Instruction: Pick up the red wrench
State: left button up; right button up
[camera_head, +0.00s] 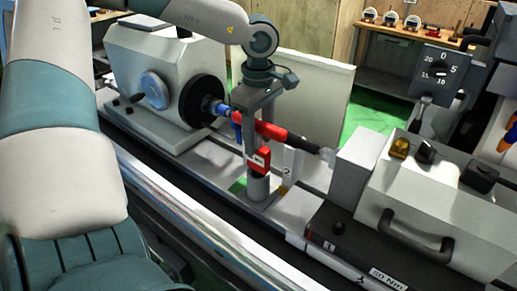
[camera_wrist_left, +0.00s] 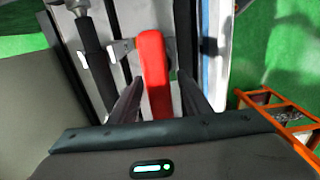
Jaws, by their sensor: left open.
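The red wrench (camera_wrist_left: 155,72) lies lengthwise between the two fingers of my left gripper (camera_wrist_left: 160,92) in the left wrist view, with a gap showing beside it. In the head view my left gripper (camera_head: 257,142) points down over the middle of the grinder. A red block-like part of the wrench (camera_head: 258,158) shows at its fingers; the rest is partly hidden by them. The left gripper is open. I cannot tell whether a finger touches the wrench. My right gripper is in neither view.
A dark rod (camera_head: 301,143) spans towards the tailstock (camera_head: 355,165), close behind the gripper; it also shows in the wrist view (camera_wrist_left: 93,60). The headstock with its black chuck (camera_head: 203,99) stands left. A handled box (camera_head: 440,205) stands right. An orange frame (camera_wrist_left: 280,115) is at the wrist view's right.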

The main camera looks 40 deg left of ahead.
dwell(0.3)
pick_arm(q)
grip_shut()
jog(key=shift+r, duration=0.15)
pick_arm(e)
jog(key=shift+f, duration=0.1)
